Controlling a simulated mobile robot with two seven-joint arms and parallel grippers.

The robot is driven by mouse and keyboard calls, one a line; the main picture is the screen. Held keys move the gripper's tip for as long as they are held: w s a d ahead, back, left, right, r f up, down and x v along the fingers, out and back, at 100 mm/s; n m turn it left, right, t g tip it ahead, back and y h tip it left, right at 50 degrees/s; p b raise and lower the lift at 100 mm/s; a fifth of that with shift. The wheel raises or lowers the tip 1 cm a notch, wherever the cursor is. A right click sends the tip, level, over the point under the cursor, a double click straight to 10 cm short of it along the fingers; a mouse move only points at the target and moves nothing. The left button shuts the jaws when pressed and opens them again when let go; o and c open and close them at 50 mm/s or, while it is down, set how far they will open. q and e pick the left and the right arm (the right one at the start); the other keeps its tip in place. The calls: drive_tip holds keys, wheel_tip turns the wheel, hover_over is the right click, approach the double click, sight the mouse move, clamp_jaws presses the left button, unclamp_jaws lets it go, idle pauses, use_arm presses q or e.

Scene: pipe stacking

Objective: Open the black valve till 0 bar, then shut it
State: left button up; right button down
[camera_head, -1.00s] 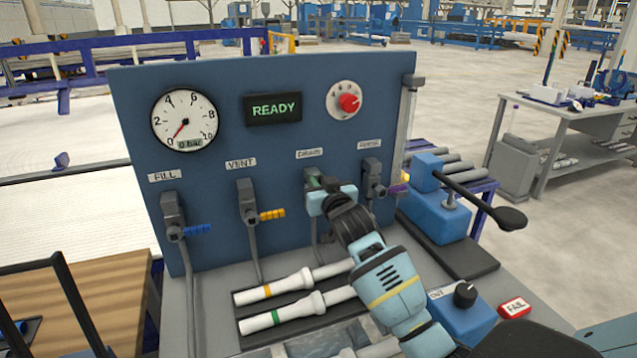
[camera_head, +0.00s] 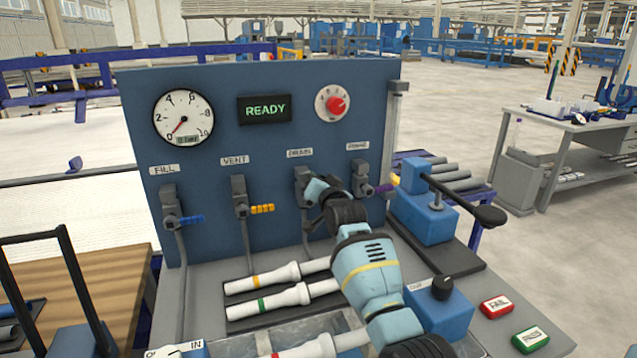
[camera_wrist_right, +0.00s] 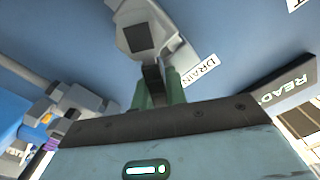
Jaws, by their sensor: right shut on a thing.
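The drain valve (camera_head: 303,182) is on the blue panel under the DRAIN label, partly hidden by my right gripper. In the right wrist view its grey body (camera_wrist_right: 145,32) carries a short black handle (camera_wrist_right: 152,76). My right gripper (camera_head: 314,189) is at this valve; in the wrist view its green fingers (camera_wrist_right: 158,92) are shut on the black handle from both sides. The handle's exact angle is hard to tell. The pressure gauge (camera_head: 183,116) has its red needle at 0; its small digital readout is blurred. My left gripper is out of view.
The fill valve (camera_head: 172,212) with blue handle and vent valve (camera_head: 240,202) with yellow handle are to the left; a purple-handled valve (camera_head: 362,182) is close on the right. A READY display (camera_head: 264,109) and red knob (camera_head: 336,105) are above. White pipes (camera_head: 275,278) lie below.

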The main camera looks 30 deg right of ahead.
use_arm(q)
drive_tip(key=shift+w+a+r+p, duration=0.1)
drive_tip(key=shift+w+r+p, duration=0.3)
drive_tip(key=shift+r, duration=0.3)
use_arm(e)
drive_tip(key=shift+s+d+f+m, duration=0.1)
drive_tip(key=shift+d+f+m, duration=0.5)
drive_tip(key=shift+m, duration=1.35)
drive_tip(key=shift+s+d+f+m, duration=0.1)
drive_tip(key=shift+d+f+m, duration=0.15)
drive_tip(key=shift+f+m, duration=1.25)
drive_tip(key=shift+s+d+f+m, duration=0.1)
drive_tip(key=shift+d+f+m, duration=0.3)
drive_tip(key=shift+m, duration=1.95)
drive_tip(key=c, duration=1.4)
unclamp_jaws()
drive_tip(key=shift+c, duration=0.2)
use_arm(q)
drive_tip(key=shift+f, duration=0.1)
